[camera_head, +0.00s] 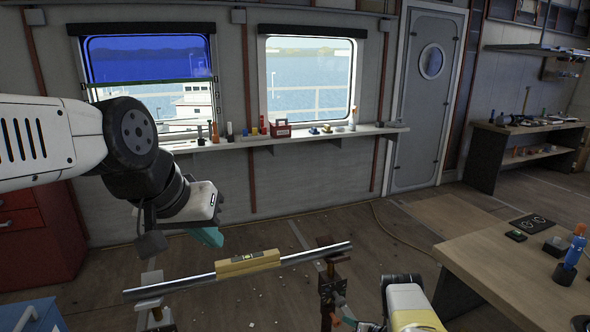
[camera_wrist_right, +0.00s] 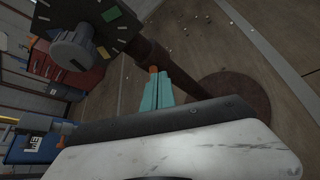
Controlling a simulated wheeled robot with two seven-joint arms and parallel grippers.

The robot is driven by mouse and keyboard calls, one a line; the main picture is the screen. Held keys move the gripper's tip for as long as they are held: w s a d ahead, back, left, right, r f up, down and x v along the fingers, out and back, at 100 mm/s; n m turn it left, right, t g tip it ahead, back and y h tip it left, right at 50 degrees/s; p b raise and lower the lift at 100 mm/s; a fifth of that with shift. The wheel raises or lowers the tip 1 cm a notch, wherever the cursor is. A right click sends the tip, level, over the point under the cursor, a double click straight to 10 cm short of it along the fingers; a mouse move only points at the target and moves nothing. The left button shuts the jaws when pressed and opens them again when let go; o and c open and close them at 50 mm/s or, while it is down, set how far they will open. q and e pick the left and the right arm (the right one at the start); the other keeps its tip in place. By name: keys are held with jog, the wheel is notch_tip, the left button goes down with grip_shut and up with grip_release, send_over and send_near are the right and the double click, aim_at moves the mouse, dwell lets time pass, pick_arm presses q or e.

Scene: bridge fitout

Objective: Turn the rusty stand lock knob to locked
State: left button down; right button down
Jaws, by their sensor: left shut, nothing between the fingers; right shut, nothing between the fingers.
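The rusty stand (camera_head: 326,284) holds up the right end of a metal bar in the head view. In the right wrist view its grey lock knob (camera_wrist_right: 78,48) sits on a dark plate (camera_wrist_right: 116,28) with pale ticks, a green mark and a yellow mark. The knob's pointer end is toward the yellow mark. My right gripper (camera_wrist_right: 155,88) is shut and empty, its teal fingers beside the rusty post and apart from the knob. It also shows low in the head view (camera_head: 344,314). My left gripper (camera_head: 207,236) is shut and empty above the bar's left part.
The metal bar (camera_head: 185,284) carries a yellow spirit level (camera_head: 248,262) and rests at left on another stand (camera_head: 154,309). A wooden table (camera_head: 500,266) is at right, a red cabinet (camera_head: 40,235) at left. Open floor lies behind the bar.

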jog(key=shift+s+d, duration=0.35)
jog(key=shift+s, duration=0.5)
jog(key=shift+s+d, duration=0.3)
jog(key=shift+s, duration=0.6)
jog(key=shift+s+d, duration=0.35)
jog(key=shift+s, duration=0.5)
jog(key=shift+r, duration=0.1)
